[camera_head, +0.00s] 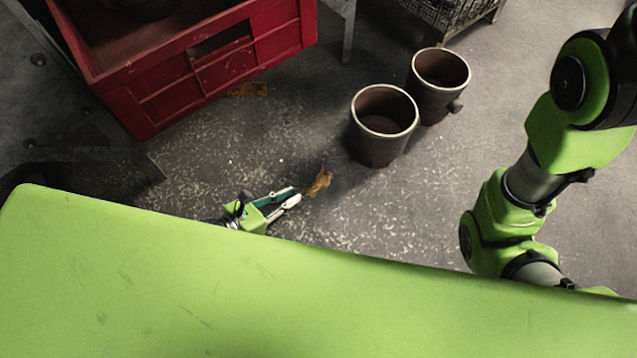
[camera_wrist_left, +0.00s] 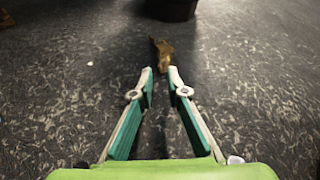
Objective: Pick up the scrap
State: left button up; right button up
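A small brown piece of scrap (camera_head: 320,183) lies on the grey floor, just beyond the fingertips of my left gripper (camera_head: 292,197). In the left wrist view the scrap (camera_wrist_left: 163,54) shows ahead of the fingertips of my left gripper (camera_wrist_left: 160,72). Its two fingers are apart with nothing between them, and the scrap's near end is close to the tips. I cannot tell whether they touch. Another brownish-yellow piece (camera_head: 248,90) lies on the floor beside the red crate. My right arm is at the right, but its gripper is not in view.
Two dark round bins, one nearer (camera_head: 384,128) and one farther (camera_head: 440,85), stand beyond the scrap. A red crate (camera_head: 225,65) stands at the upper left. A wire-mesh container (camera_head: 452,15) is at the top. The floor around the scrap is mostly clear.

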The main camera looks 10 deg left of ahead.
aim_at(304, 189)
pick_arm(q)
jog(key=b+x, duration=0.3)
jog(key=x, duration=0.1)
jog(key=shift+w+f, duration=0.1)
jog(key=shift+f, duration=0.2)
jog(key=shift+w+d, duration=0.2)
jog(key=shift+c, duration=0.3)
grip_shut()
jog(key=shift+r, duration=0.1)
